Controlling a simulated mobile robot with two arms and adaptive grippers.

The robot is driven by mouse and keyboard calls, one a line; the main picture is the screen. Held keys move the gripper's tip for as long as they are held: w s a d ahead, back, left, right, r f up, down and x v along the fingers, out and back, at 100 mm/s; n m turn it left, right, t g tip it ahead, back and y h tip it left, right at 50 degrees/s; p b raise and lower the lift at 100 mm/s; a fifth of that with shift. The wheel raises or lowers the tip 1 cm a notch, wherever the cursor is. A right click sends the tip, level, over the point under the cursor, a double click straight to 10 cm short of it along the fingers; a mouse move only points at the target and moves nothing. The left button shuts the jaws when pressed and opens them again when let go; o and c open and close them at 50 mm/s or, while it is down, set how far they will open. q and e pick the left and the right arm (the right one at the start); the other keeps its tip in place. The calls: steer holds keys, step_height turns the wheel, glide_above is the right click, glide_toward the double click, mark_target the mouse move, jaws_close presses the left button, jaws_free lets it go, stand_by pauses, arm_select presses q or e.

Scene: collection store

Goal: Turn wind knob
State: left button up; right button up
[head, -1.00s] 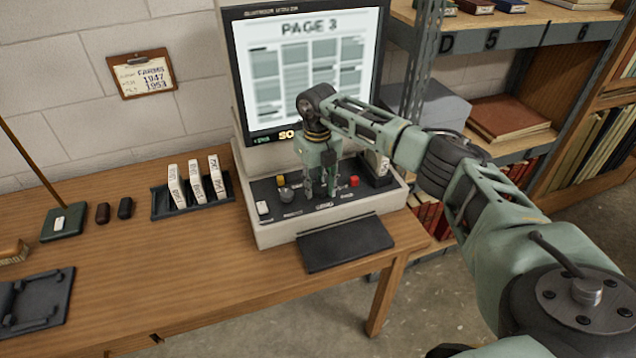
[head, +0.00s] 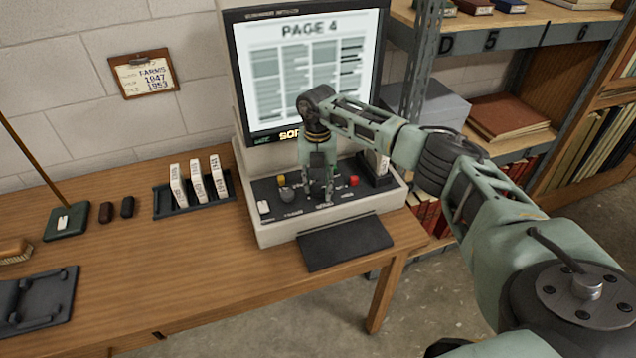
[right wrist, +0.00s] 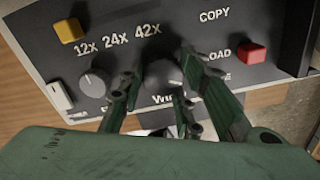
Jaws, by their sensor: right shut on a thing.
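The wind knob (right wrist: 163,75) is a dark round knob on the reader's sloped control panel, above a partly hidden label beginning "WI". My right gripper (head: 320,196) comes down on it from above, and its fingers (right wrist: 165,95) are shut around the knob. In the head view the gripper hides the knob. The reader's screen (head: 310,65) reads "PAGE 4" above a blurred page of columns. My left gripper is in neither view.
On the panel are a grey zoom knob (right wrist: 93,83), a yellow button (right wrist: 69,30), a red button (right wrist: 252,53) and a white switch (right wrist: 60,95). A rack of white boxes (head: 190,208) stands left of the reader. Shelving (head: 480,45) is close on the right.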

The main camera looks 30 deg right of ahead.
mark_target(316, 187)
steer(key=shift+s+a+f, duration=0.1)
steer(key=shift+a+f, duration=0.05)
steer(key=shift+a, duration=0.1)
steer(key=o, duration=1.1)
steer(key=shift+r, duration=0.2)
steer(key=shift+d+r, duration=0.1)
steer(key=shift+r, duration=0.15)
step_height(316, 187, up, 11)
steer(key=shift+r, duration=0.2)
